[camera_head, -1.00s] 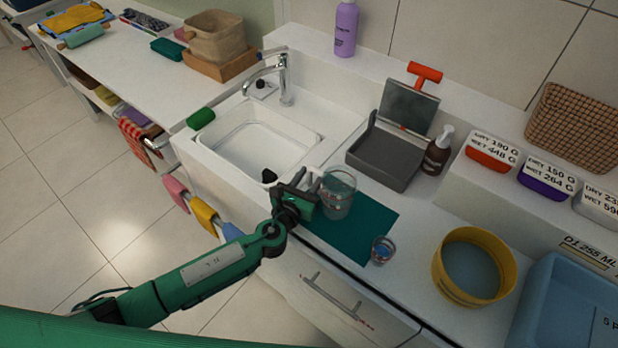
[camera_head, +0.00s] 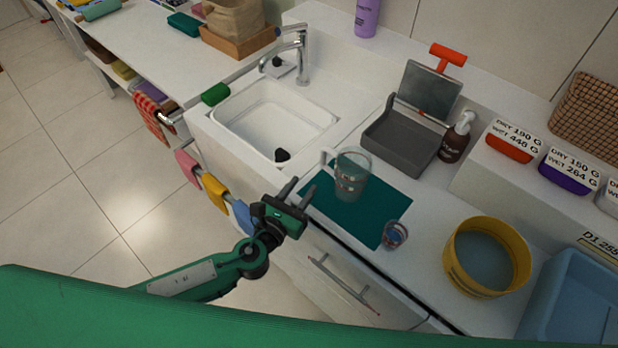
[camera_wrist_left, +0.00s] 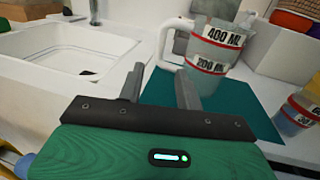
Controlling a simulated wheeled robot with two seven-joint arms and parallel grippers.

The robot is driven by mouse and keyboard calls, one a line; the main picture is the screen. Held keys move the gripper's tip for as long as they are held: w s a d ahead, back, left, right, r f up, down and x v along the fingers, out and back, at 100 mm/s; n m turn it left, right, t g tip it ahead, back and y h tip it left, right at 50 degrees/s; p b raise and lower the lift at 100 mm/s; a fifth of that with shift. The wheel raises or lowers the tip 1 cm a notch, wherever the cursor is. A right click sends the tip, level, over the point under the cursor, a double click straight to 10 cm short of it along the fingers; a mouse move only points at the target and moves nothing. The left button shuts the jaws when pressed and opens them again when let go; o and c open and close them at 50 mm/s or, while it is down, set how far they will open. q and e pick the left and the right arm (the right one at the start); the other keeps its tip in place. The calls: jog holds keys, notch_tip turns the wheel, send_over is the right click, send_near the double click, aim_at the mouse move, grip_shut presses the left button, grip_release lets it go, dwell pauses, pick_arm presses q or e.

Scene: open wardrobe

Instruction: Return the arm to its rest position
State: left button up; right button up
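My left gripper (camera_head: 297,192) is in front of the counter edge, apart from the measuring jug. Its two fingers are spread with nothing between them, as the left wrist view (camera_wrist_left: 160,88) also shows. The clear jug (camera_head: 351,176) stands upright on the teal mat (camera_head: 325,212), its handle toward the left. In the left wrist view the jug (camera_wrist_left: 209,50) has labels reading 400 ML and 200 ML and stands beyond the fingers. A small clear cup (camera_head: 395,235) stands at the mat's right edge. My right gripper is not in view.
A sink basin (camera_head: 270,122) is behind and left of the mat. A grey tray-like device (camera_head: 402,138) and a brown pump bottle (camera_head: 457,138) stand behind it. A yellow tub (camera_head: 452,262) and a blue bin (camera_head: 545,295) are at right. Cloths hang along the front; open floor lies left.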

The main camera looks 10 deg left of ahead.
pick_arm(q)
jog(key=shift+s+a, duration=0.15)
jog(key=shift+s, duration=0.2)
dwell(0.3)
